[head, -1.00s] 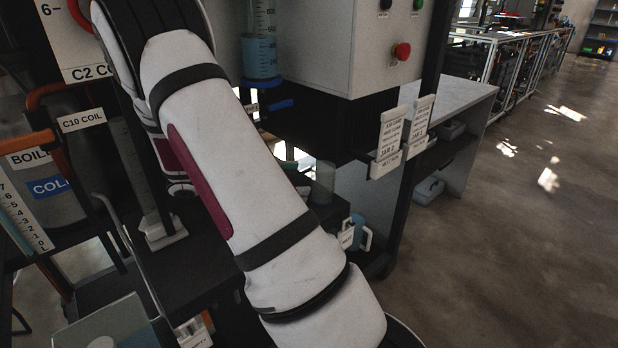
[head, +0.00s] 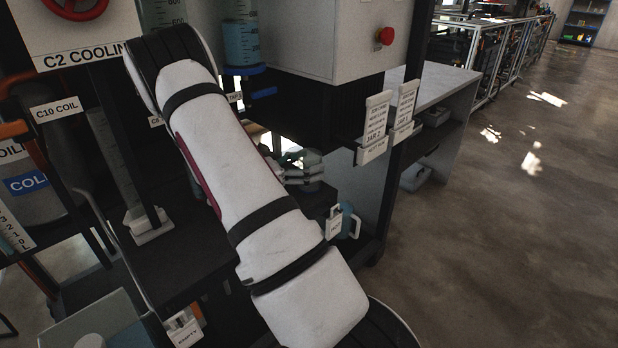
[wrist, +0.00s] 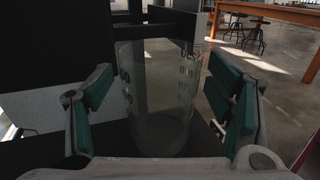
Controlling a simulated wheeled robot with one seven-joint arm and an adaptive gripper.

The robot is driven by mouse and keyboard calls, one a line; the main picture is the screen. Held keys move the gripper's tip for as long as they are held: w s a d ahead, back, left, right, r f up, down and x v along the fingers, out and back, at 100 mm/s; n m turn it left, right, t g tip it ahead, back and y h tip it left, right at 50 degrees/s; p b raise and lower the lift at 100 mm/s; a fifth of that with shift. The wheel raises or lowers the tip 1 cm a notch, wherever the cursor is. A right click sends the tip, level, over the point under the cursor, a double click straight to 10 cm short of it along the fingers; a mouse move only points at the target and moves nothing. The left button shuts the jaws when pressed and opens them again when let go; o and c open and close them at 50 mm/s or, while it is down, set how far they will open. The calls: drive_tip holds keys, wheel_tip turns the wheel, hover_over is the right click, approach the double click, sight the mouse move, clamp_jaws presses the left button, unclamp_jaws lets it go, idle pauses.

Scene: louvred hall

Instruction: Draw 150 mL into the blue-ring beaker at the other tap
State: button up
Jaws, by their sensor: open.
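A clear beaker (wrist: 158,105) with printed markings stands upright between my gripper's open fingers in the wrist view. My gripper (wrist: 160,100) has green pads on either side of the glass, with a gap showing at the right. In the head view my gripper (head: 300,163) is beyond my forearm at the lower shelf, largely covering the beaker. A blue-handled tap (head: 262,93) sits under a graduated jar of blue liquid (head: 242,42). A second graduated jar (head: 163,14) is partly hidden by my arm.
A blue mug (head: 348,220) with a white tag stands right of my gripper. Label cards (head: 375,125) hang by a dark post. A grey cabinet with a red button (head: 385,36) is above. A white-based column (head: 148,224) stands left. Open floor lies right.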

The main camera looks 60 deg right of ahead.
drive_tip(key=shift+s+d, duration=0.2)
drive_tip(key=shift+d, duration=0.1)
drive_tip(key=shift+c, duration=0.5)
drive_tip(key=c, duration=1.2)
drive_tip(key=shift+o, duration=0.2)
drive_tip(key=shift+r, duration=0.1)
